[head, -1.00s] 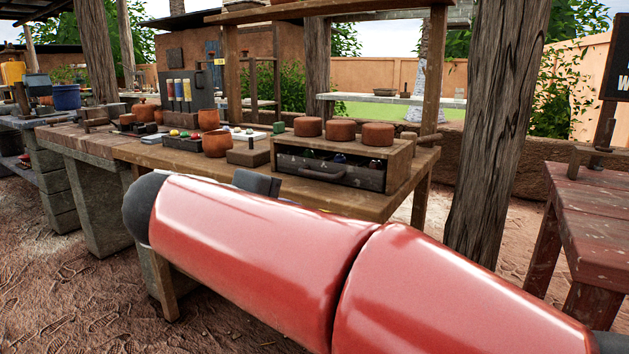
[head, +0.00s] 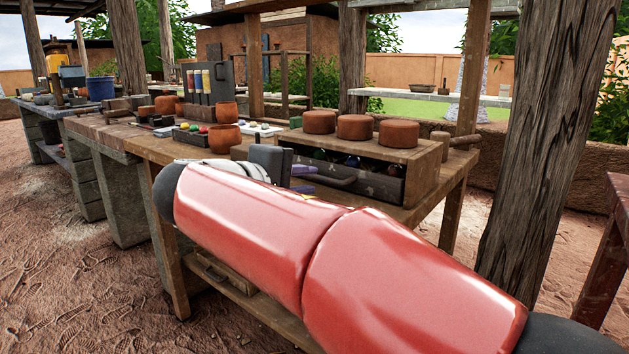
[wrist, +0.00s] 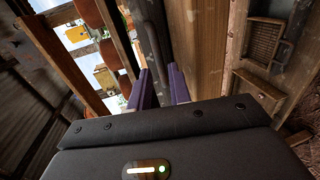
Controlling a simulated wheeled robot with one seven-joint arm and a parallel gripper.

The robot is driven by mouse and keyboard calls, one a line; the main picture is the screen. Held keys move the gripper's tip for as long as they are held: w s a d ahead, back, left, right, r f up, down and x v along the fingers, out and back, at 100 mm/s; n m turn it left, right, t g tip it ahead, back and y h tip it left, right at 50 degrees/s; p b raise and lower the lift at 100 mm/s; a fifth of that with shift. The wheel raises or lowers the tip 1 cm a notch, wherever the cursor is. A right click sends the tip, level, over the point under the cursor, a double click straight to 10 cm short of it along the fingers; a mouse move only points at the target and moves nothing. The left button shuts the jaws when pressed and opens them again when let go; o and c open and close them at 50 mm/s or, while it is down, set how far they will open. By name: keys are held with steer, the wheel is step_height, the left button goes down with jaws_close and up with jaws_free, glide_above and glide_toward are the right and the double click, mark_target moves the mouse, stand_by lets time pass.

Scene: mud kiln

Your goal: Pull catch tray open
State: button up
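The catch tray (head: 378,187) is a dark drawer with a bar handle (head: 340,181) on its front. It sits in a wooden box (head: 425,165) on the bench, with small round items visible behind its front. My gripper (head: 303,179) has purple fingers and is just left of the handle in the head view. In the wrist view my gripper (wrist: 160,75) is open, with a clear gap between the fingers. The dark tray front (wrist: 152,30) lies ahead of them. I cannot tell whether the fingers touch the handle. My red arm hides the bench front below.
Three clay pots (head: 356,127) stand on the box. A clay pot (head: 224,138) and a tray of colored balls (head: 192,136) are on the bench to the left. A wooden post (head: 550,150) rises at the right. A lower shelf (head: 255,305) runs under the bench.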

mark_target(348, 169)
steer(key=shift+x, duration=1.4)
jaws_close()
